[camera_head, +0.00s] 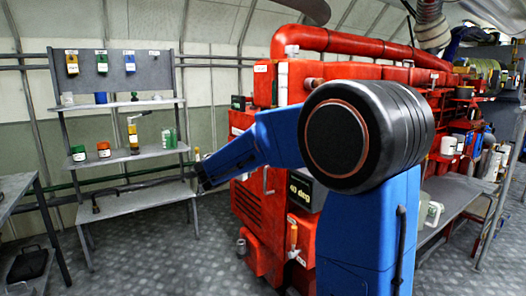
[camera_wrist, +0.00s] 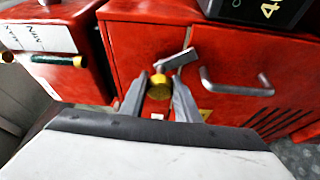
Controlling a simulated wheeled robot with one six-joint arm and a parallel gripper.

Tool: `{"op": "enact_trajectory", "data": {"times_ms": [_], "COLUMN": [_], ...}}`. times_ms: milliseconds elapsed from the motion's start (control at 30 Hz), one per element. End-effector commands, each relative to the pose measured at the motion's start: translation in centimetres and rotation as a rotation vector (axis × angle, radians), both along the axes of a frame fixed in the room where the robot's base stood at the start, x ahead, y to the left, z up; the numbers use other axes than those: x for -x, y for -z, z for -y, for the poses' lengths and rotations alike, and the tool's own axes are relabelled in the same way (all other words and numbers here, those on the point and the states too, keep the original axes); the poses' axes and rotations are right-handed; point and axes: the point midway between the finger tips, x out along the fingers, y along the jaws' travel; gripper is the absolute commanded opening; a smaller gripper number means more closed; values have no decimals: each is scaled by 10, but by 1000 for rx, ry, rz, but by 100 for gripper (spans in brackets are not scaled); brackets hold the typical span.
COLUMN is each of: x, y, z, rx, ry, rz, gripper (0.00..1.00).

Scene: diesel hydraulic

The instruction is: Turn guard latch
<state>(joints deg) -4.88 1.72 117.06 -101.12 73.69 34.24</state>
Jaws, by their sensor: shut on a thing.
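The guard latch (camera_wrist: 159,90) shows in the wrist view as a round brass-yellow knob with a flat grey lever (camera_wrist: 177,60) rising from it toward the upper right. It sits on the red guard panel (camera_wrist: 225,48). My gripper (camera_wrist: 158,96) has one grey finger on each side of the brass part and is shut on it. In the head view my blue arm reaches left past the red machine (camera_head: 285,85). The latch cannot be made out there.
A grey bar handle (camera_wrist: 236,88) stands out from the panel right of the latch. A green sight tube (camera_wrist: 58,60) with a MAX/MIN label is on the red block at left. A dark "40 deg" display (camera_head: 301,189) is on the machine. A shelf rack (camera_head: 125,102) stands at left.

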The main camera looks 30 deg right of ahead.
Motion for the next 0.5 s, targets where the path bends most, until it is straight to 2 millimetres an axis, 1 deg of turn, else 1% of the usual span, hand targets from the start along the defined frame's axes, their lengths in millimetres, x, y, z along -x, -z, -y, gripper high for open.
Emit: {"op": "enact_trajectory", "data": {"times_ms": [33,200,500], "x": [0,0,0], "y": [3,3,3], "z": [0,0,0], "rx": [-2,-7,-16], "ry": [1,1,2], "rz": [40,199,437], "gripper": [7,6,7]}}
